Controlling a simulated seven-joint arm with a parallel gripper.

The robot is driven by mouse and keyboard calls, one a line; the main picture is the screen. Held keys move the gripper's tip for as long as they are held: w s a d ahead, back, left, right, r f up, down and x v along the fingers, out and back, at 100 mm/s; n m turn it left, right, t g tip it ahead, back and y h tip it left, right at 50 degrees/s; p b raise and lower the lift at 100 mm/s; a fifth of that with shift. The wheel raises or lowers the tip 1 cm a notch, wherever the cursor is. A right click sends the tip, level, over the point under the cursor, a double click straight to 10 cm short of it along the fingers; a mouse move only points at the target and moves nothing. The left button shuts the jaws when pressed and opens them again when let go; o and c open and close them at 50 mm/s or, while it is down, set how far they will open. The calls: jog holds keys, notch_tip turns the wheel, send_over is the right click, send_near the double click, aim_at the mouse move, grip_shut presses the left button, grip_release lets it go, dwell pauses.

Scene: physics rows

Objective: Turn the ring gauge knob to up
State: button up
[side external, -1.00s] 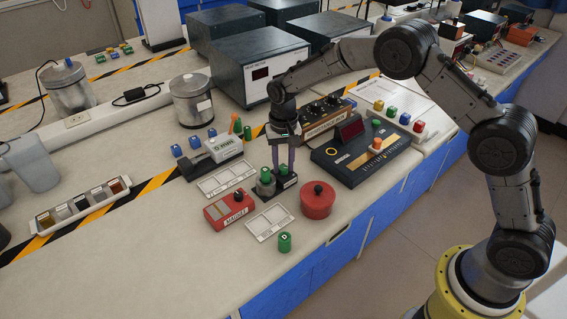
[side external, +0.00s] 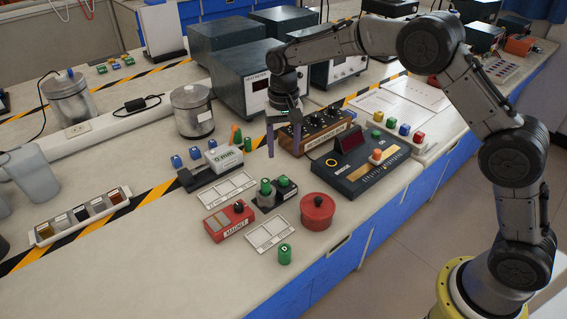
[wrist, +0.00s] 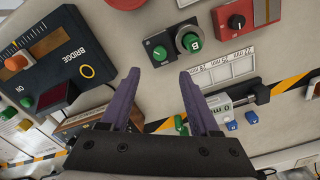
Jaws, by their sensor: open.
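I cannot read which one is named ring gauge. In the wrist view the box's green knob (wrist: 159,53) is just beyond my fingertips, and the round piece's top (wrist: 192,42), marked B, is to its right. The knob's pointing direction is too small to tell. My gripper (side external: 284,142) is open and empty, raised behind and above both pieces; its fingers (wrist: 159,74) touch nothing.
A red MAGNET box (side external: 229,220) with a black knob stands at front left, and a red round piece (side external: 317,212) at the right. The BRIDGE console (side external: 350,175) and a wooden-sided knob box (side external: 318,130) are close by. Bare bench lies at the front left.

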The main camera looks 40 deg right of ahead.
jog(key=shift+r, duration=2.15)
notch_tip(320, 180, up, 10)
jog(key=s+d+t, duration=0.2)
jog(key=s, duration=0.1)
jog(key=s+d+r+t, duration=0.25)
jog(key=s+r, duration=0.55)
jog(key=s, duration=0.4)
jog(key=s+d+f+n+t, duration=0.1)
jog(key=s+d+f+n, duration=0.1)
jog(key=s, duration=1.2)
jog(key=s+f+n, duration=0.3)
jog(key=s+f, duration=0.3)
jog(key=f, duration=0.1)
jog(key=shift+d+f+n, duration=0.15)
jog(key=shift+f+n, duration=0.15)
